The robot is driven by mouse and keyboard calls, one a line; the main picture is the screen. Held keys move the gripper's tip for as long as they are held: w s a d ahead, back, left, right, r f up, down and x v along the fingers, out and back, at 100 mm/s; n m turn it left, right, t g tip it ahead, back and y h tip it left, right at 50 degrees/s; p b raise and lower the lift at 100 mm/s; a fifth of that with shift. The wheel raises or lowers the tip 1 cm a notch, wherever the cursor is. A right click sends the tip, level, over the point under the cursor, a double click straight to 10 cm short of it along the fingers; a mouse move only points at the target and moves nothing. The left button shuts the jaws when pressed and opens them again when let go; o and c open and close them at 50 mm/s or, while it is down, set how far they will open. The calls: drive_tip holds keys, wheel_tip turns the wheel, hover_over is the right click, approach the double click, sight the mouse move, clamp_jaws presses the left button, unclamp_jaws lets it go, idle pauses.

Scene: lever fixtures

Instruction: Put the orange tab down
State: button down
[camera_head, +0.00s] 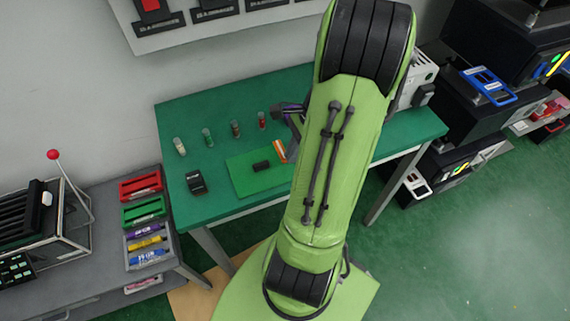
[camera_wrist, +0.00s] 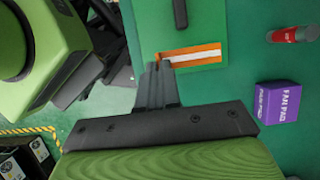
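The orange tab (camera_wrist: 196,54), with a white stripe along it, shows in the wrist view over the edge of a lighter green mat (camera_wrist: 210,20). My gripper (camera_wrist: 158,68) has its dark fingers close together at the tab's left end and appears shut on it. In the head view the orange tab (camera_head: 279,150) shows beside my arm, at the right part of the green mat (camera_head: 246,182). My arm hides most of the gripper there. I cannot tell whether the tab touches the mat.
A black block (camera_head: 261,166) lies on the mat. Several small vials (camera_head: 235,128) stand behind it on the green table (camera_head: 190,105), and a dark device (camera_head: 196,182) sits at left. A purple box (camera_wrist: 285,97) and a red-and-grey vial (camera_wrist: 292,35) are right of the tab.

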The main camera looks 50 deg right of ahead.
sight(287, 171)
drive_tip(key=shift+a+f+b, duration=0.15)
drive_tip(key=shift+f+b, duration=0.55)
drive_tip(key=shift+f, duration=1.65)
drive_tip(key=c, duration=1.4)
unclamp_jaws()
drive_tip(key=shift+o, duration=0.2)
